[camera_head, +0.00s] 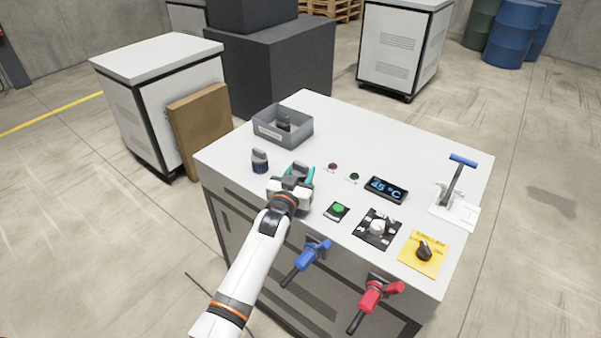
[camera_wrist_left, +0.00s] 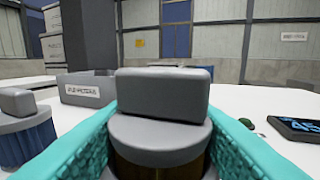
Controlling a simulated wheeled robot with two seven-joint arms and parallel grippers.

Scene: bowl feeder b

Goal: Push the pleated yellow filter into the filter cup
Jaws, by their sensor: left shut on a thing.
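My left gripper (camera_head: 300,174) is over the near left part of the white-topped cabinet. Its teal fingers are shut on the pleated yellow filter, one on each side. In the left wrist view the filter (camera_wrist_left: 160,135) has a round grey cap with a block-shaped grip on top, and dark yellow pleats show below. The cap looks upright. The filter's lower end is hidden, so I cannot tell what it rests on. I cannot make out the filter cup in either view. My right gripper is not in view.
A blue pleated filter (camera_head: 260,162) stands left of my gripper. A grey labelled bin (camera_head: 270,133) holding a dark item sits behind it. To the right are buttons, a temperature display (camera_head: 386,189), knobs and a blue-topped lever (camera_head: 457,180). Blue and red valve handles project in front.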

